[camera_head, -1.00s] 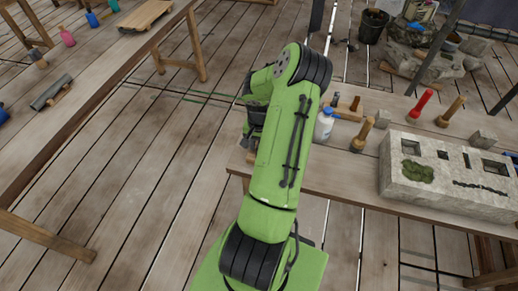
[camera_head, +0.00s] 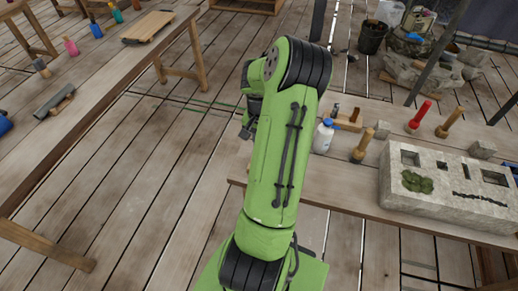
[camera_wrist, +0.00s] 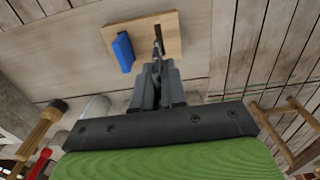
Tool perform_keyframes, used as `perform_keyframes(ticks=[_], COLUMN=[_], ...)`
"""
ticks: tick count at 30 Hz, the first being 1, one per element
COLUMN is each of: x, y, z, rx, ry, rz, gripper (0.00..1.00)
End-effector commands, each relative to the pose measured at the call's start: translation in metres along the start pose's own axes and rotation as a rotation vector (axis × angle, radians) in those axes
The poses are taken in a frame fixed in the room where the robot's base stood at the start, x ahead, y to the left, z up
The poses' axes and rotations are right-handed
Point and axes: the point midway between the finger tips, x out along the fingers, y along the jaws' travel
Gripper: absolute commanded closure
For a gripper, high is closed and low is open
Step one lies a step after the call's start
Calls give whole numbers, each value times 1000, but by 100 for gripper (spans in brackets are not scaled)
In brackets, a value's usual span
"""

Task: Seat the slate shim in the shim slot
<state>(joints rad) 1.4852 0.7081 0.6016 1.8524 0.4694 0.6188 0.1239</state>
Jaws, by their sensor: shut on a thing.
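In the wrist view, my gripper (camera_wrist: 160,68) is shut on a thin dark grey piece, the slate shim (camera_wrist: 157,42), which sticks out past the fingertips, seen nearly edge-on. It is over a small wooden board (camera_wrist: 168,24) with a dark slot in it; I cannot tell whether the shim touches the board. In the head view my arm hides most of the gripper. A pale stone block (camera_head: 430,205) with several dark openings in its top lies on the right bench; which one is the shim slot I cannot tell.
A blue block (camera_wrist: 123,52) lies at the board's edge. Another long bench (camera_head: 95,75) is at left.

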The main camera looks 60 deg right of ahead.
Motion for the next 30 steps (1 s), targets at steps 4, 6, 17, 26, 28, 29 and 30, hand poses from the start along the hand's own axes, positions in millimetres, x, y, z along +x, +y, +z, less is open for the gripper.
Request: perform_keyframes(ticks=[4,6,17,26,28,29,30], x=[-14,-15,-12,15,24,28,33], y=[0,0,-10,-115,-146,-159,-177], z=[0,0,3,57,82,94,113], rx=[0,0,-30,-398,-522,-578,-658], ry=[1,0,-1,-5,-4,-5,-4], rz=[0,0,0,2,2,2,2], gripper=[100,100,100,100,100,100,100])
